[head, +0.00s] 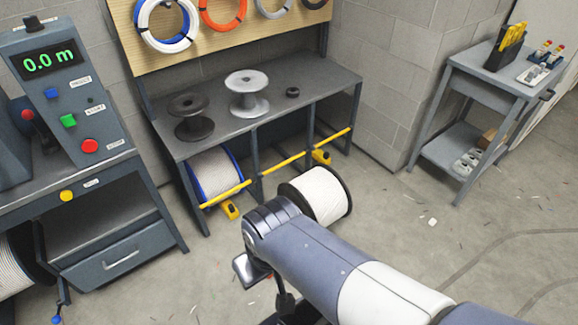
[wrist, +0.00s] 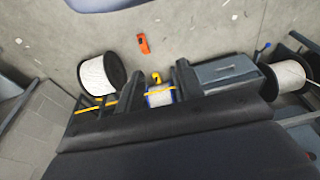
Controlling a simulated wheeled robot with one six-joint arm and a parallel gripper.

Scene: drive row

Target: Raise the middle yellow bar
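The middle yellow bar (head: 283,164) slopes low across the middle bay of the dark metal rack (head: 290,98), between a left yellow bar (head: 225,195) and a right yellow bar (head: 333,138). The middle bar looks in line with the others. In the wrist view, a yellow bar (wrist: 160,92) crosses a blue-rimmed spool, and another yellow stretch shows at the left. My gripper (wrist: 147,82) has its two dark fingers apart with nothing held between them. In the head view it is low in front of the rack, partly hidden by my arm, and apart from the bars.
A white cable spool (head: 320,195) stands on the floor before the rack. A blue-rimmed spool (head: 215,174) sits in the left bay. A control console (head: 62,85) is at left, a grey cart (head: 490,80) at right. An orange object (wrist: 143,45) lies on the floor.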

